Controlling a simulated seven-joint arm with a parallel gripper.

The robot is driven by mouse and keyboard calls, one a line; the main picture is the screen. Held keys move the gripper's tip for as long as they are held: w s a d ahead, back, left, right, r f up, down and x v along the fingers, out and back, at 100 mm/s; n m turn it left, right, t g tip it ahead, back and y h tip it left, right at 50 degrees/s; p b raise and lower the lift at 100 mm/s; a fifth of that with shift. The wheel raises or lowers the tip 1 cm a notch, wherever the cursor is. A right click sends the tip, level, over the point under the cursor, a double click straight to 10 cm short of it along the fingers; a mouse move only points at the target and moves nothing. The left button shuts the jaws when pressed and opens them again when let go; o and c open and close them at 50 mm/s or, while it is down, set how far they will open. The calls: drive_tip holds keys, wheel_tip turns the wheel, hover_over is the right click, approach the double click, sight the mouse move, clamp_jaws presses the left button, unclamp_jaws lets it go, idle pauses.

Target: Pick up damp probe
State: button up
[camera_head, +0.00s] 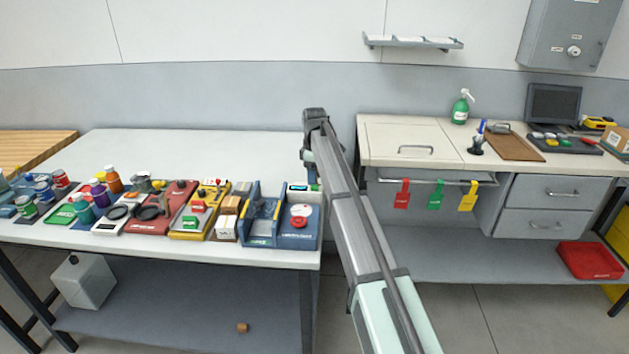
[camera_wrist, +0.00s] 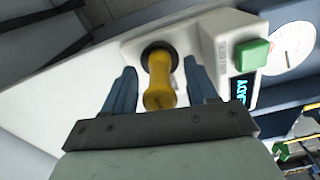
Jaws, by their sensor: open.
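A yellow probe handle (camera_wrist: 160,85), which I take to be the damp probe, sits in a dark round socket (camera_wrist: 159,56) of a white holder (camera_wrist: 185,35) in the wrist view. My gripper (camera_wrist: 160,66) is open, with one blue finger on each side of the handle. A gap shows between each finger and the handle, so nothing is gripped. In the head view my gripper (camera_head: 311,172) is over the right end of the white table (camera_head: 200,145), by the blue device. The probe cannot be made out there behind my arm.
Beside the socket are a green button (camera_wrist: 252,55) and a lit display (camera_wrist: 240,92). The blue device (camera_head: 299,228) has a red disc. Several tools and bottles crowd the table's front left. A cream bench (camera_head: 400,150) stands to the right. The table's back is clear.

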drive_tip(key=shift+f, duration=0.15)
drive_tip(key=shift+c, duration=0.2)
clamp_jaws()
idle(0.3)
